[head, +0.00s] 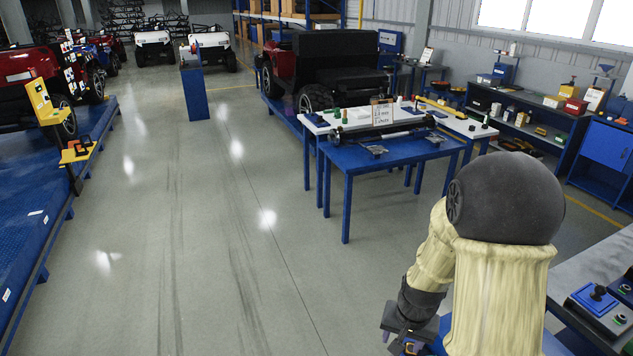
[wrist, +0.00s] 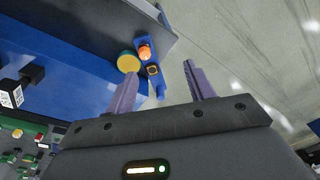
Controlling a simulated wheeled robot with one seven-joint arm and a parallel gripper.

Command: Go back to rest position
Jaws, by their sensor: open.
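My arm reaches down at the lower right of the head view, and only part of my gripper (head: 405,335) shows at the bottom edge. In the wrist view my gripper (wrist: 160,70) is open, with two purple fingers spread apart. Nothing is clasped between them. A blue piece with an orange knob (wrist: 146,54) and a round yellow-green part (wrist: 128,62) show beyond the fingers, nearer the left one. I cannot tell how far they are from the fingertips.
A grey-topped bench (head: 599,262) with a control box (head: 598,305) stands right of my arm. A blue table (head: 375,160) stands ahead. A blue platform (head: 50,235) lies left. The grey floor (head: 210,220) between is clear.

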